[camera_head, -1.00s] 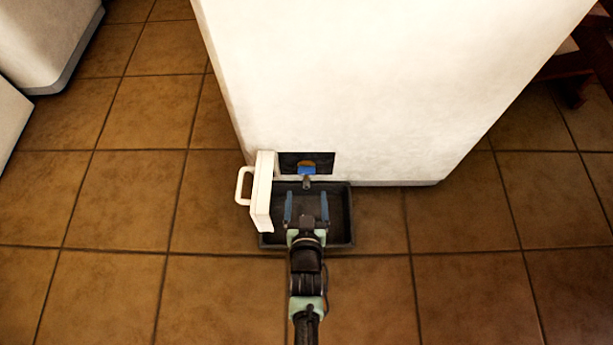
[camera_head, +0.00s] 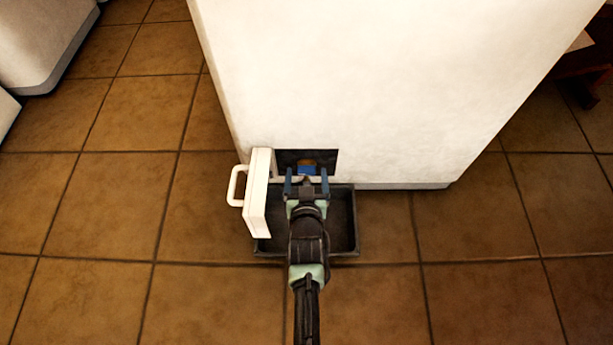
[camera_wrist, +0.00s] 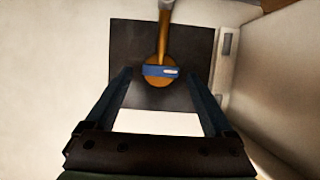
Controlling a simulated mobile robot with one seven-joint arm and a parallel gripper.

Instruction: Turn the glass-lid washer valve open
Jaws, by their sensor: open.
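The valve (camera_head: 307,168) sits in a dark square recess (camera_head: 287,158) low in the white washer's front. In the wrist view it is an orange-brown round body with a blue handle (camera_wrist: 153,71) lying level across it and a pipe (camera_wrist: 164,30) running to the top of the picture. My gripper (camera_head: 306,174) is open just in front of the recess. In the wrist view, the two fingers of my gripper (camera_wrist: 160,74) stand wide apart to the left and right of the valve, with no visible contact. The glass lid is not in view.
A white door with a handle (camera_head: 257,195) stands swung out on the left of the recess, close to my gripper. A dark tray (camera_head: 345,222) lies on the tiled floor under my arm. The washer's white body (camera_head: 350,80) rises above. Tiled floor to the right is clear.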

